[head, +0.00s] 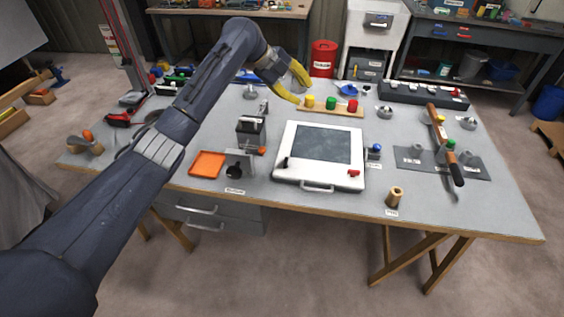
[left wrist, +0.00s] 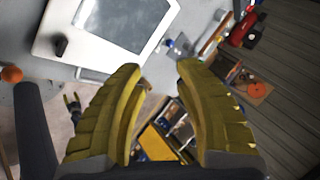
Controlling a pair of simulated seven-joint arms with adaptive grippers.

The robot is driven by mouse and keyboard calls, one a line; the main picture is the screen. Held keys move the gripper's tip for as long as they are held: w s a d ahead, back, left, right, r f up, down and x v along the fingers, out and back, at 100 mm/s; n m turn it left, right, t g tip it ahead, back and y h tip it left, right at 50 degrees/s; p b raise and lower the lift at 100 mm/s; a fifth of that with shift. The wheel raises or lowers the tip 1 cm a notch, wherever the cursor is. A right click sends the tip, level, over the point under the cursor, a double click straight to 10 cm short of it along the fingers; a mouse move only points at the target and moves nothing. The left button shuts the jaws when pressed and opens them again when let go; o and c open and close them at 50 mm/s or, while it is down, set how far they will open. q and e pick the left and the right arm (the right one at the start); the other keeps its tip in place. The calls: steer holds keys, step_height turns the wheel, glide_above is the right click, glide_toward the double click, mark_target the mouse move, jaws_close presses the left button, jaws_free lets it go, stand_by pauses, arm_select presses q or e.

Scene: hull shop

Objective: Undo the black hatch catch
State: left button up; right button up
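The white hatch (head: 290,175) with a grey window lies on the workbench, right of the middle in the head view. Its black catch (head: 286,162) is at the hatch's left front corner. Whether the catch is fastened is too small to tell. The hatch (left wrist: 50,30) also shows at the upper left of the left wrist view, with the black catch (left wrist: 61,45) on it. My left gripper (head: 305,90) is above the bench, behind the hatch and apart from the catch. Its yellow fingers (left wrist: 160,75) are spread with nothing between them. My right gripper is not seen.
A red catch (head: 354,173) and a front handle (head: 317,188) are on the hatch. A metal block (head: 251,130) and orange tray (head: 208,164) stand to its left. A board with coloured knobs (head: 330,109) lies behind it. A wooden peg (head: 395,196) stands at front right.

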mark_target(285, 162)
arm_select(q)
steer(key=s+a+f+m+g+y, duration=0.25)
steer(key=s+f+m+y, duration=0.25)
steer(key=s+m+y, duration=0.4)
steer(key=shift+m+h, duration=0.4)
steer(key=shift+h, duration=0.2)
steer(key=f, duration=1.1)
steer(key=a+f, duration=0.1)
steer(key=f, duration=0.5)
steer(key=shift+w+f, duration=0.25)
steer(key=shift+w, duration=0.1)
steer(key=shift+c, duration=0.4)
jaws_close()
